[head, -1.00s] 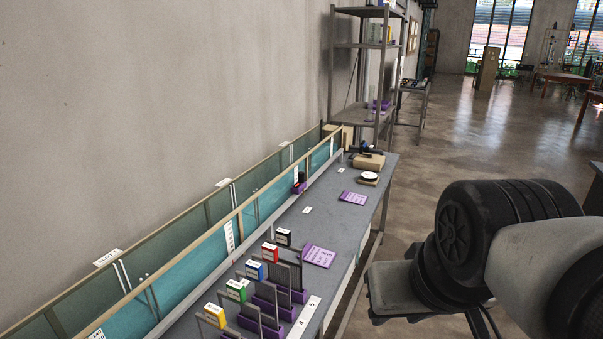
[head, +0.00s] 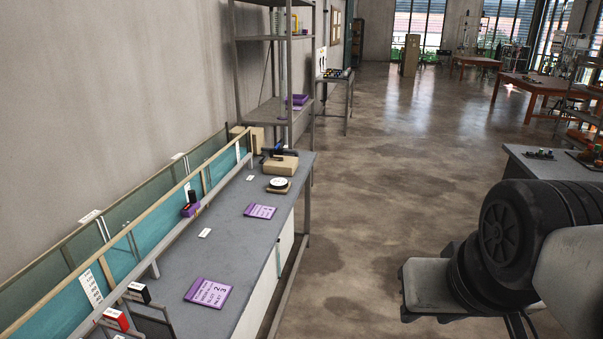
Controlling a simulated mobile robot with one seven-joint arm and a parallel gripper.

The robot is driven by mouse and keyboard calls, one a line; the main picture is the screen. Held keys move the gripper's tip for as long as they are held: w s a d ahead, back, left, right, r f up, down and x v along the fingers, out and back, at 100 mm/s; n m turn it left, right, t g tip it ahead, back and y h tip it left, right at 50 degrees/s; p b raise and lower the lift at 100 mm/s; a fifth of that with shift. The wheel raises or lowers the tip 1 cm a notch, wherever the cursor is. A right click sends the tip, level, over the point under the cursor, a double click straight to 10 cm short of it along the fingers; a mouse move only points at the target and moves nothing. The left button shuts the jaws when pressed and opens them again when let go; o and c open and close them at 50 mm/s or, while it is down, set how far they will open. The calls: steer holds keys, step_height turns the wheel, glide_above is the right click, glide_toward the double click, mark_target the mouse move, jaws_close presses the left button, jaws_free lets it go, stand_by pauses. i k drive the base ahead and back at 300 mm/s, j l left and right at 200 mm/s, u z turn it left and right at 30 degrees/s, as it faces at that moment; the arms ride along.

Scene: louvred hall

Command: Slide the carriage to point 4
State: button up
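A long narrow tank with teal panels and wooden rails (head: 150,233) runs along the wall side of the grey bench. A small purple piece with a dark upright top (head: 190,206) sits at the tank's front side, toward its far part. It may be the carriage, but it is too small to be sure. A white scale strip (head: 90,288) is on the tank's near part. I cannot read a point 4 mark here.
Purple cards (head: 208,293) and a round white dial (head: 279,184) lie on the bench (head: 236,228). A tan box (head: 281,165) is at its far end, near a metal shelf (head: 275,38). Open floor (head: 375,170) lies right of the bench. Another table (head: 545,165) stands at right.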

mark_target(191, 193)
steer(key=i+l+z, duration=0.15)
steer(key=i, duration=0.25)
steer(key=i+l+z, duration=0.15)
steer(key=i, duration=0.3)
steer(key=i+l+z, duration=0.15)
steer(key=i, duration=0.3)
steer(key=i+u, duration=0.8)
steer(key=i+l+u, duration=0.2)
steer(key=u, duration=0.2)
steer(key=i+l, duration=0.05)
steer(key=i, duration=0.05)
